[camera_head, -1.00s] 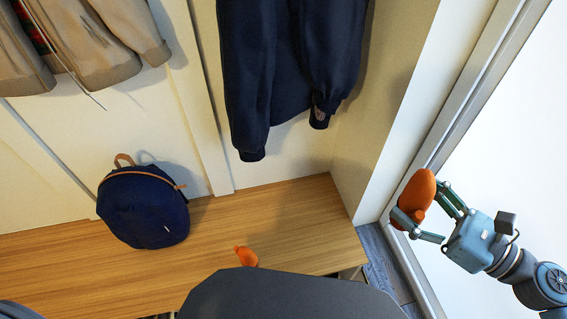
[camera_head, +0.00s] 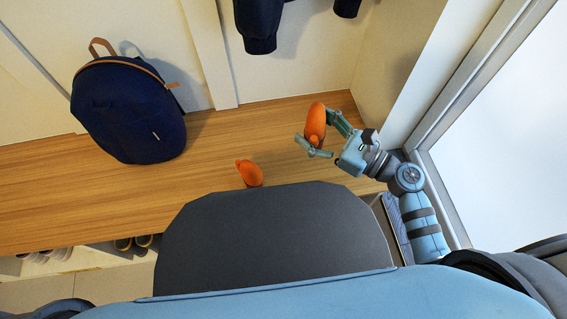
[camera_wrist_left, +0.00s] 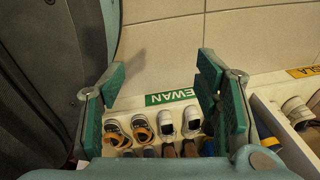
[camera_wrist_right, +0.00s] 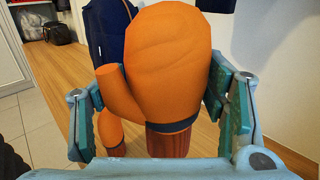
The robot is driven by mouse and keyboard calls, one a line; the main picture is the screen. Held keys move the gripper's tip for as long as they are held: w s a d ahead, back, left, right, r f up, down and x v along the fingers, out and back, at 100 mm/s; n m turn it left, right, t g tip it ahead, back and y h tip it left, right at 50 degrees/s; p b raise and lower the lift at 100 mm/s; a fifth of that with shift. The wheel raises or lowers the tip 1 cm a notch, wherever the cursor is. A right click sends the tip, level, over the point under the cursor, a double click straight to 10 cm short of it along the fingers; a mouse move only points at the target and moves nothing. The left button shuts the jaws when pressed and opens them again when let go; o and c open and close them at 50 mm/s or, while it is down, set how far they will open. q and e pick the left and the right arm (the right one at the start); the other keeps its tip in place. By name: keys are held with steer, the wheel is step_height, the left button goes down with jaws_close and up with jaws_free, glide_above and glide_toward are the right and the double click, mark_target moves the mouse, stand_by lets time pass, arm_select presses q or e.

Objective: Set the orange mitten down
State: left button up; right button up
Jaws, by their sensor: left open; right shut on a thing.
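An orange mitten (camera_head: 315,124) is held in my right gripper (camera_head: 318,143), over the right part of the wooden bench. In the right wrist view the mitten (camera_wrist_right: 168,70) fills the space between the fingers, upright, with its dark band and ribbed cuff at the bottom. A second orange mitten (camera_head: 249,173) is on the bench near its front edge, to the left; part of it shows behind the held one in the right wrist view (camera_wrist_right: 112,130). My left gripper (camera_wrist_left: 165,85) is open and empty, low in front of the shoe cubbies.
A navy backpack (camera_head: 130,112) stands on the bench (camera_head: 215,150) at the left. Shoes (camera_wrist_left: 166,124) stand in cubbies below, by a green label reading EWAN (camera_wrist_left: 170,97). A navy garment (camera_head: 258,30) hangs above.

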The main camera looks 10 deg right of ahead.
mark_target(321, 142)
step_height(321, 142, down, 3)
steer(key=shift+f+b, duration=0.2)
steer(key=shift+b, duration=0.5)
arm_select(q)
steer(key=w+d+f+n+t+b, duration=0.1)
steer(key=w+d+f+t+b, duration=0.25)
steer(key=w, duration=0.55)
arm_select(e)
step_height(321, 142, down, 15)
steer(key=b, duration=0.4)
steer(key=shift+d+f+b, duration=0.1)
steer(key=shift+b, duration=0.25)
steer(key=shift+f, duration=0.1)
arm_select(q)
steer(key=w+r+g+h, duration=0.1)
steer(key=w+r, duration=0.3)
steer(key=shift+w+d+g, duration=0.35)
steer(key=shift+w+d, duration=0.05)
steer(key=shift+d, duration=0.05)
steer(key=shift+r, duration=0.15)
arm_select(e)
steer(key=o, duration=1.2)
steer(key=shift+c, duration=0.2)
arm_select(q)
steer(key=shift+w+r, duration=0.15)
steer(key=shift+r, duration=0.1)
